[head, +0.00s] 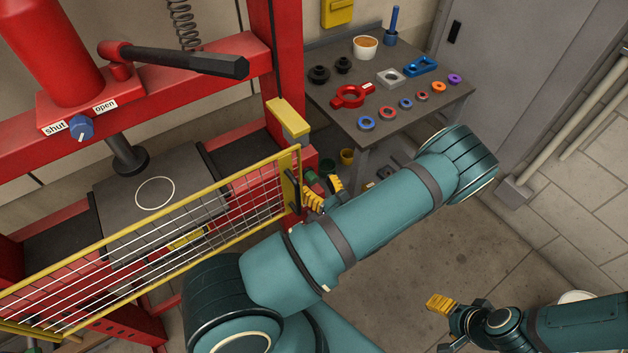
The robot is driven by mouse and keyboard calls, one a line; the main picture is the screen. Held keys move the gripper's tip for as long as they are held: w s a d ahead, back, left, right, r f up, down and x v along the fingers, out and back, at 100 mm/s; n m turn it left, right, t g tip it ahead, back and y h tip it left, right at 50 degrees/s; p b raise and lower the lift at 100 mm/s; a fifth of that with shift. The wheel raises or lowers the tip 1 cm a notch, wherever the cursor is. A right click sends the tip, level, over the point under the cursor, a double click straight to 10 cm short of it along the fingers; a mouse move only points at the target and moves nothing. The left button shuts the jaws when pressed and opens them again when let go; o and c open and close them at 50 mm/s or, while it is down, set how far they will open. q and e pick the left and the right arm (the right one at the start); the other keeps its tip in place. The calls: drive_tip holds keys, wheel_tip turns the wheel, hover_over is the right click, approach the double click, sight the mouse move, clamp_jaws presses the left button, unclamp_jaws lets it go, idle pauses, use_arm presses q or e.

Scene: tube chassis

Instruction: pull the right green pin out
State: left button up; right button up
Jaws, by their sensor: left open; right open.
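The right green pin (311,177) shows as a small dark green knob on the right post of the red press, by the end of the mesh guard. My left gripper (322,192) is beside it, its yellow fingers apart just below and to the right of the knob. I cannot tell whether the fingers touch the pin or stand around it; my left arm hides part of this spot. My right gripper (446,325) is open and empty at the lower right, over the floor. No other green pin is clearly visible.
The yellow-framed mesh guard (215,212) stands across the press front, with a black handle (292,190) near its right end. A grey table (425,118) with rings, blocks and a cup stands behind my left arm. The floor at right is mostly clear.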

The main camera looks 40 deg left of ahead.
use_arm(q)
drive_tip(key=shift+x, duration=1.15)
clamp_jaws()
